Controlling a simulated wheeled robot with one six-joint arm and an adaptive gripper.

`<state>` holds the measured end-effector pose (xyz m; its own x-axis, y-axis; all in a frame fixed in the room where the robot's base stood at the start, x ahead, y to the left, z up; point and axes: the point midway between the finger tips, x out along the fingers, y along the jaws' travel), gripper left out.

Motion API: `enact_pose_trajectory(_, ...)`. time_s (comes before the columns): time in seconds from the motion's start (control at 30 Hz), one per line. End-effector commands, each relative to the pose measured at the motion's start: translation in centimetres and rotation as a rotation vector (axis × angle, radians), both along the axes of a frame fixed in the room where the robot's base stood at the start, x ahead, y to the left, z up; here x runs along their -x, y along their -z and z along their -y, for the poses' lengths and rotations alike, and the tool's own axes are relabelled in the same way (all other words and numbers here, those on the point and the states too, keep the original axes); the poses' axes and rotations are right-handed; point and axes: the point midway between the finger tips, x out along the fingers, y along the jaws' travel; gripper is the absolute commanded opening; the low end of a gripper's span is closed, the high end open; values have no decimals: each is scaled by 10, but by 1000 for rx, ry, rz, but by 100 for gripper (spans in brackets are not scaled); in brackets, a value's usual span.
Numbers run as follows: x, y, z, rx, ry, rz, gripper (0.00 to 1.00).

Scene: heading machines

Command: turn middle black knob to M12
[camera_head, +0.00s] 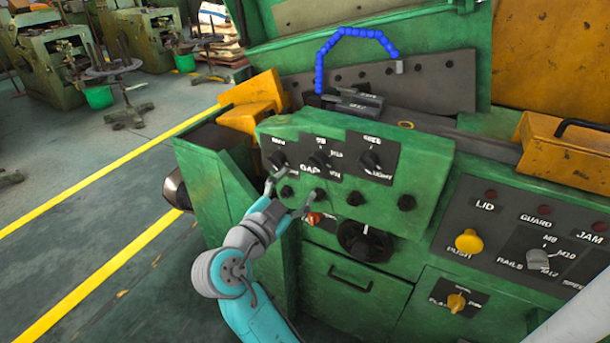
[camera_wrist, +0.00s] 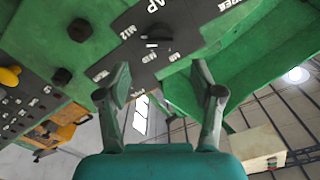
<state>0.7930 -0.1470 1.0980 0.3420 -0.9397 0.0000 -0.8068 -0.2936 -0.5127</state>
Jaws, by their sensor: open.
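The middle black knob (camera_head: 320,159) sits on a dark plate in the upper row of the green control box (camera_head: 418,180), between two similar black knobs. Pale marks surround it; its pointer setting is too small to tell. My gripper (camera_head: 290,196) is in front of the box's lower left part, below and left of the middle knob, with fingers apart. In the wrist view, my gripper (camera_wrist: 160,88) is open and empty. Beyond its fingertips is a dark plate (camera_wrist: 178,22) with a black knob (camera_wrist: 157,43) and an M12 mark; I cannot tell if it is the middle one.
Lower black knobs (camera_head: 355,198) protrude from the box near my fingers. At right is a panel with a yellow push button (camera_head: 468,241) and a grey rails knob (camera_head: 537,259). Open floor lies left.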

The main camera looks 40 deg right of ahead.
Motion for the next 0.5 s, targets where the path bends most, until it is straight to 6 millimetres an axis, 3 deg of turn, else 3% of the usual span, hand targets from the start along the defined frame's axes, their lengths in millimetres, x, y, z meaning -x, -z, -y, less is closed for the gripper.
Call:
enact_pose_trajectory(0.2, 8, 0, -24, -1, -2, 1, 66)
enact_pose_trajectory(0.5, 11, 0, -29, 0, 1, 0, 66)
